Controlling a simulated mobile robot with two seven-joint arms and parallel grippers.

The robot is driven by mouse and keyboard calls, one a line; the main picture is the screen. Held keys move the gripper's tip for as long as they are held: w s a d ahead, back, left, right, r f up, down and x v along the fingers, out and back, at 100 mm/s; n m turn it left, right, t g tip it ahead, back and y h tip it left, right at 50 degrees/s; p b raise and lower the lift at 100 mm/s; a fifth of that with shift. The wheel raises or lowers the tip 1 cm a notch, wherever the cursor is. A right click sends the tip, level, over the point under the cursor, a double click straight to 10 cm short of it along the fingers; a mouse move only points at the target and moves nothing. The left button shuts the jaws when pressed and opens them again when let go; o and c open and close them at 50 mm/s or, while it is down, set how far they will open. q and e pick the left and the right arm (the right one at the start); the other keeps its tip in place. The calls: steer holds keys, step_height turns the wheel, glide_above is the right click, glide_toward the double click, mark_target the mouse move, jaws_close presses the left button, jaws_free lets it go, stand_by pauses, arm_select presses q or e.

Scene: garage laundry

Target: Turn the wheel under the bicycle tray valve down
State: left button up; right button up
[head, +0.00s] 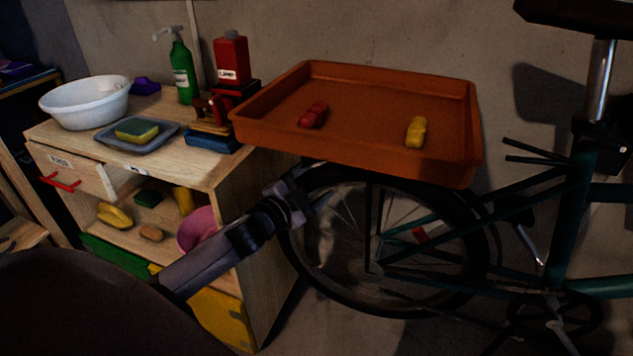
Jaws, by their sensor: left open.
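The bicycle's rear wheel (339,297) stands under the orange-brown tray (262,137), with a dark tyre and thin spokes. I cannot make out the valve. The tray hides the top of the wheel. My left gripper (322,199) is open at the wheel's upper left, just below the tray's front edge. It overlaps the tyre in the picture; I cannot tell whether it touches. My right gripper is not in view.
The tray holds a red object (313,115) and a yellow object (416,132). A wooden cabinet (255,215) stands left of the wheel, with a white bowl (84,104), green bottle (184,72) and red container (231,60) on top. The teal frame (566,235) extends right.

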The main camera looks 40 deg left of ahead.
mark_target(282, 236)
arm_select(q)
steer(key=shift+w, duration=0.5)
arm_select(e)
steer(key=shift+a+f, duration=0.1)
